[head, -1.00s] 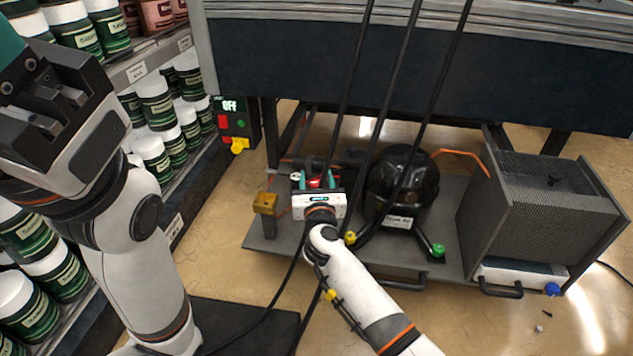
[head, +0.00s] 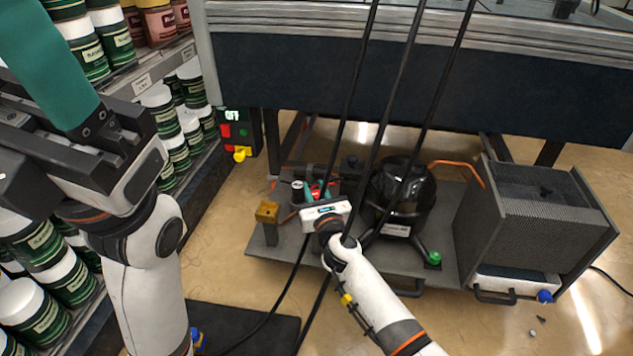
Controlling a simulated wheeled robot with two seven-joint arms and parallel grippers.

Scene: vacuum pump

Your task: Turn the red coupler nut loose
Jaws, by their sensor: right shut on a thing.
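The red coupler nut (head: 317,187) sits on the left part of the pump base, just beyond my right gripper, and is partly hidden by it. My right gripper (head: 319,190) reaches in from below with its teal fingers on either side of the red nut, shut on it. The white gripper body is tilted. My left gripper (head: 40,65) is raised large at the upper left, far from the nut. One teal finger shows; its other fingertip is out of the picture, so its opening cannot be judged.
The black compressor (head: 399,190) stands right of the nut, with a grey mesh box (head: 545,225) farther right. A yellow block on a post (head: 267,212) is to the left. Dark hoses hang across the view. Shelves of jars (head: 45,240) line the left. A panel (head: 238,130) reads OFF.

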